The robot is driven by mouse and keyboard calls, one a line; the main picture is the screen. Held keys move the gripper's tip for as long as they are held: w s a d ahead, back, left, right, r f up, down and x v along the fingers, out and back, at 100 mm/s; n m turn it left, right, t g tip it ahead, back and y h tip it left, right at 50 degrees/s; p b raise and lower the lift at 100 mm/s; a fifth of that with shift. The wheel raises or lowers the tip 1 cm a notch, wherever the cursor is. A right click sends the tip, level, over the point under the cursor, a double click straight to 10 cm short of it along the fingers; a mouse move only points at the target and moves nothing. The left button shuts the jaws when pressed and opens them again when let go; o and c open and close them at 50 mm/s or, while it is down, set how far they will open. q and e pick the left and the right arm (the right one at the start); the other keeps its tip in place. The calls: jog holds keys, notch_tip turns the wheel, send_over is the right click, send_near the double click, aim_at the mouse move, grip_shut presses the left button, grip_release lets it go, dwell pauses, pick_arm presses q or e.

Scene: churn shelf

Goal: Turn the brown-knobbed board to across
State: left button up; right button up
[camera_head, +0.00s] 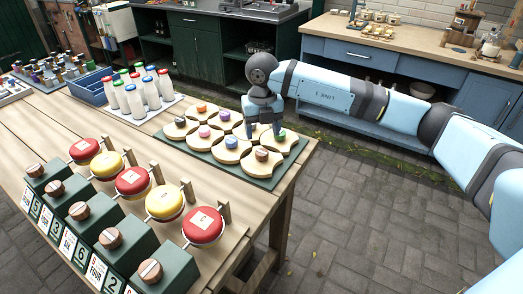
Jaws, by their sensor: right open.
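A green tray (262,184) holds several round pale wooden boards with notched sides, each with a small coloured knob. The board with the brown knob (262,154) lies at the near right corner of the tray. Which way it is turned is hard to tell at this size. My right gripper (264,134) points down over the far right of the tray, just behind the brown-knobbed board. Its fingers are apart, and it hides part of the board beneath it. I cannot tell whether it touches that board. My left gripper is not in view.
Red and yellow round pieces (203,225) and green boxes (128,244) with wooden knobs stand at the near left. White bottles (135,101) with coloured caps stand behind the tray, beside a blue crate (92,90). The table ends just right of the tray.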

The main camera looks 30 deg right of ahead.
aim_at(262, 152)
notch_tip(262, 152, down, 7)
jog(key=shift+f, duration=0.2)
jog(key=c, duration=0.9)
